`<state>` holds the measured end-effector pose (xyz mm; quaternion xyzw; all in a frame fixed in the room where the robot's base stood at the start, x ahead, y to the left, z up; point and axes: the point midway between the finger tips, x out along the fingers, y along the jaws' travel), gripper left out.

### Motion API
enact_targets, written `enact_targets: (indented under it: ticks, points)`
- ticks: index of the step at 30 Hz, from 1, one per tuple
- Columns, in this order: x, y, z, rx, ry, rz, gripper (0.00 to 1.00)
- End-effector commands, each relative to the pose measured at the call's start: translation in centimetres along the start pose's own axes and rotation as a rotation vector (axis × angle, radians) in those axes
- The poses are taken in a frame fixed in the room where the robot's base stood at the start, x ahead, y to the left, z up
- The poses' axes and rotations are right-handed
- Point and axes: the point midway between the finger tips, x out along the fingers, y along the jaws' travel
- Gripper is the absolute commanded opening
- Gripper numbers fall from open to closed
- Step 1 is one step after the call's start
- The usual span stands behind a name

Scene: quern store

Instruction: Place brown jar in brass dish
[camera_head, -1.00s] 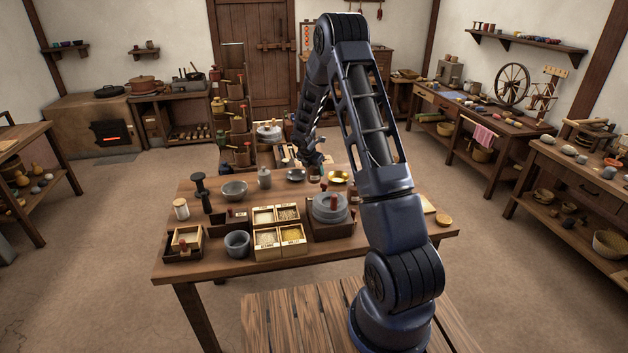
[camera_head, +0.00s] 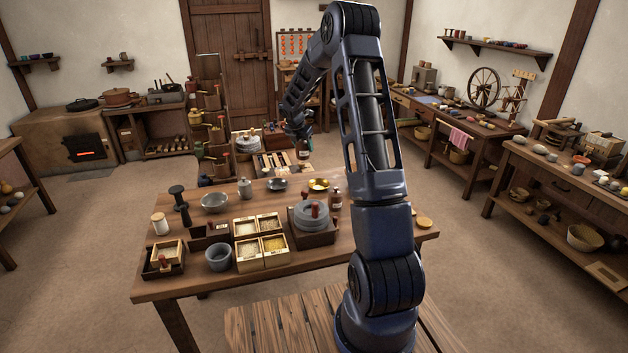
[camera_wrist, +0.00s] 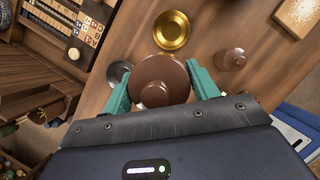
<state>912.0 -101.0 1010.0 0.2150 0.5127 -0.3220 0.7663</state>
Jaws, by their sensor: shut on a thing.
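My gripper (camera_wrist: 160,76) has teal fingers shut on a brown jar (camera_wrist: 158,95) with a round knob on top, seen from above in the wrist view. In the head view my gripper (camera_head: 303,143) holds the jar (camera_head: 305,155) raised, near the far edge of the table. The brass dish (camera_wrist: 171,30) lies just beyond the held jar in the wrist view and looks empty. It also shows near the table's far side in the head view (camera_head: 318,185). The jar's underside is hidden in the wrist view.
A second brown jar (camera_wrist: 233,59) stands on the table close to the dish. A dark grey bowl (camera_head: 277,184), a grey quern (camera_head: 311,214) and boxes of grain (camera_head: 260,243) are nearby. A tray of small pieces (camera_wrist: 70,30) lies beyond the table edge.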

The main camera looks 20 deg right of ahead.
Motion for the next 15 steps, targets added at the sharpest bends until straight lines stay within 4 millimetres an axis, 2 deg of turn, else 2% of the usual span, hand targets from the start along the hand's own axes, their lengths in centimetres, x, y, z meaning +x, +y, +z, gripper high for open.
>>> enact_targets:
  ticks: [1,3,7,12,15]
  points:
    - [0.6,-0.6,1.7,0.004,0.0,0.0,0.25]
    - [1.3,-1.1,3.5,0.002,0.0,0.001,0.25]
    - [2.2,-2.1,6.4,-0.003,-0.001,0.003,0.25]
    - [3.0,-2.9,8.5,-0.007,-0.001,0.006,0.25]
    - [3.7,-3.1,8.6,-0.009,-0.001,0.006,0.25]
